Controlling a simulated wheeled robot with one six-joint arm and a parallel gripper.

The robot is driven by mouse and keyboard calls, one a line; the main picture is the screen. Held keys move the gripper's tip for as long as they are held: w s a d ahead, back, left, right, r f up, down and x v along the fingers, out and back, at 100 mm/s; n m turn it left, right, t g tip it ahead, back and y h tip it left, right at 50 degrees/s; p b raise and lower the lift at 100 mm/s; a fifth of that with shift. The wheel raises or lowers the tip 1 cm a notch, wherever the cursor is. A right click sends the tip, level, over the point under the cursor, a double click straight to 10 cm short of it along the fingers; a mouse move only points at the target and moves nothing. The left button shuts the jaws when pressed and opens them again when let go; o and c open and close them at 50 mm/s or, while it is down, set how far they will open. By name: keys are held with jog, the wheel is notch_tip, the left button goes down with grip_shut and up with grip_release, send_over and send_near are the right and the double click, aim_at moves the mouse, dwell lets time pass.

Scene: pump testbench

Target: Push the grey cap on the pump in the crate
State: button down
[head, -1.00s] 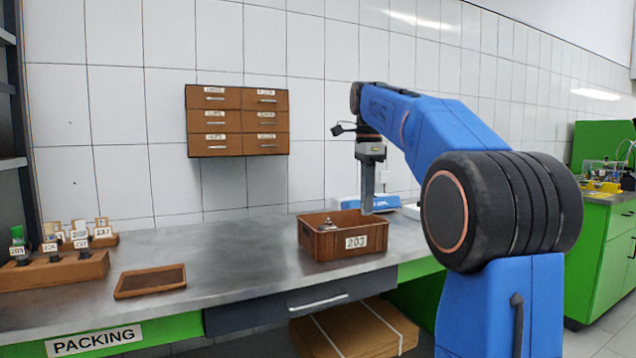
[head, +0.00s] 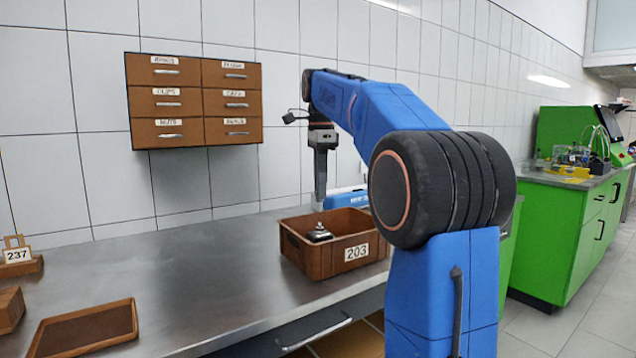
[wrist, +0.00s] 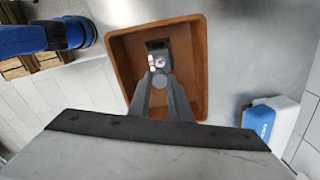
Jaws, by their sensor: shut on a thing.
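The brown crate (head: 308,259), labelled 203, stands on the steel bench; in the wrist view its rim (wrist: 199,70) surrounds the fingers. The pump (head: 319,233), small and metallic, sits inside the crate; the wrist view shows it (wrist: 157,55) toward the far side. My gripper (head: 319,207) points down above the pump, with a visible gap below it. In the wrist view my gripper (wrist: 160,82) is shut on a small grey round piece, the grey cap (wrist: 160,77), between the fingertips. The cap is barely visible in the head view.
A brown tray (head: 85,328) lies on the bench at left, near a 237 label stand (head: 18,256). Labelled drawers (head: 195,102) hang on the wall. A blue and white box (head: 345,198) stands behind the crate. The bench between tray and crate is clear.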

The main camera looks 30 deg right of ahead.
jog(key=shift+f, duration=2.6)
jog(key=shift+f, duration=0.95)
dwell(2.6)
jog(key=c, duration=0.7)
grip_release()
jog(key=shift+o, duration=0.2)
jog(key=shift+r, duration=0.55)
